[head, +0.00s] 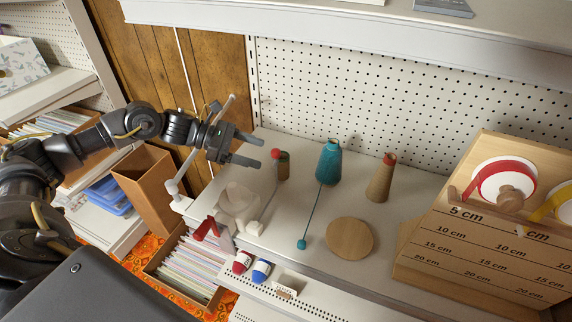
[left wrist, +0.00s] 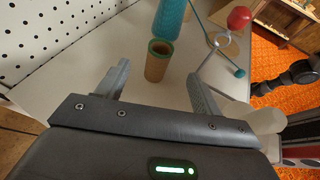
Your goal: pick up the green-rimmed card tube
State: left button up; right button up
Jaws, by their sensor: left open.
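The green-rimmed card tube (head: 285,168) is a short brown cylinder standing upright on the white shelf, partly behind a red ball in the head view. In the left wrist view the tube (left wrist: 158,64) shows its open green-rimmed top, centred ahead between the fingers. My left gripper (head: 255,150) is open and empty, to the left of the tube, its fingers pointing towards it. The tube looks clear of both fingers. My right gripper is not seen.
A teal cone (head: 328,163) and a tan cone (head: 381,180) stand right of the tube. The red ball (head: 276,153) on a thin rod is close to it. A wooden disc (head: 349,239) lies in front. Pegboard (head: 350,100) rises behind; a shelf (head: 380,22) overhangs.

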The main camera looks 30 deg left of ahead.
aim_at(288, 163)
pick_arm(q)
jog(key=shift+w+d+f+p, duration=0.15)
jog(key=shift+d+p, duration=0.45)
jog(key=shift+d, duration=0.1)
jog(key=p+x, duration=0.1)
jog(key=x, duration=0.1)
jog(key=shift+w+d+f, duration=0.1)
jog(key=shift+w+f, duration=0.1)
jog(key=shift+w, duration=0.05)
jog(key=shift+w+d+f, duration=0.2)
jog(key=shift+d, duration=0.1)
jog(key=shift+d+f, duration=0.1)
jog(key=shift+d, duration=0.05)
jog(key=shift+d+p, duration=0.2)
jog(key=shift+p, duration=0.15)
jog(key=p+x, duration=0.3)
jog(key=x, duration=0.1)
jog(key=shift+w+d, duration=0.15)
jog(key=shift+w, duration=0.1)
jog(key=shift+w+d+f, duration=0.1)
jog(key=shift+d+f, duration=0.05)
jog(key=shift+f, duration=0.15)
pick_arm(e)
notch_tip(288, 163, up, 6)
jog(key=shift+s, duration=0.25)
pick_arm(q)
jog(key=shift+c, duration=0.5)
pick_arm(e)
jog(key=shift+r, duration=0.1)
